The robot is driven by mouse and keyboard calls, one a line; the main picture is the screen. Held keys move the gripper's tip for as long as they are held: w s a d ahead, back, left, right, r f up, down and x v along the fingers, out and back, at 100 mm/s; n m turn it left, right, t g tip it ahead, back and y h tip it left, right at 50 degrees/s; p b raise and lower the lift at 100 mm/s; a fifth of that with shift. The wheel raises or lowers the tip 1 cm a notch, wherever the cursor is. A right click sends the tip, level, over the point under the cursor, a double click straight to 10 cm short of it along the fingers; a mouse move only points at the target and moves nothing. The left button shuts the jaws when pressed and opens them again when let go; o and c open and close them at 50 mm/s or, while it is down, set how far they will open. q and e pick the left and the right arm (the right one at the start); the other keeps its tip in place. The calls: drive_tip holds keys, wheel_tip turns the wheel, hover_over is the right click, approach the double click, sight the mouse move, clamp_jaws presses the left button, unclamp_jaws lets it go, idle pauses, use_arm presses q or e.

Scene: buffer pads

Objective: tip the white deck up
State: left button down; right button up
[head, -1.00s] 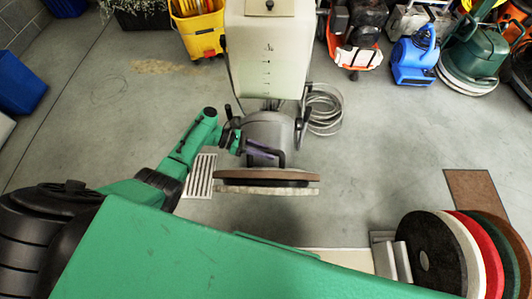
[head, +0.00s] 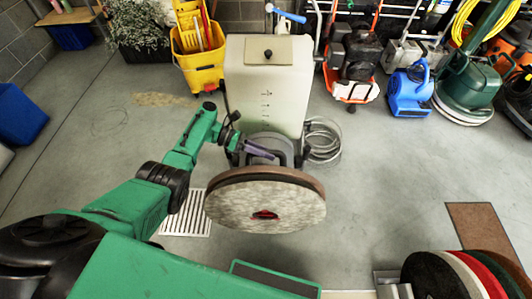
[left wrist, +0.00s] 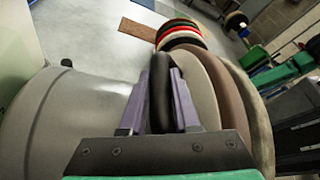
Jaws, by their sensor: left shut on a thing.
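The white deck (head: 262,139) is the pale dome at the foot of the upright white machine (head: 266,75). It is tipped up, so the round pad (head: 240,203) under it shows its mottled face towards me, with a red centre. My left gripper (head: 259,150), with purple fingers, is at the deck's upper edge. In the left wrist view its fingers (left wrist: 158,100) are shut around a black handle (left wrist: 160,90), between the pale dome and the stacked pad layers. The handle is mostly hidden in the head view. My right gripper is not in view.
Several coloured pads (head: 435,275) stand in a rack at the lower right. A brown mat (head: 480,228) lies beyond them. A coiled cable (head: 322,142) lies right of the machine. A yellow bucket (head: 197,45) stands behind left. A floor grate (head: 188,222) lies left of the pad.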

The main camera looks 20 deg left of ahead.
use_arm(q)
drive_tip(key=c, duration=0.7)
unclamp_jaws()
drive_tip(key=shift+s+d, duration=0.1)
drive_tip(key=shift+o, duration=0.2)
drive_tip(key=b+v, duration=0.2)
drive_tip(key=v, duration=1.2)
drive_tip(key=shift+a+r+b, duration=0.2)
drive_tip(key=shift+a+b, duration=0.1)
drive_tip(key=shift+b, duration=0.1)
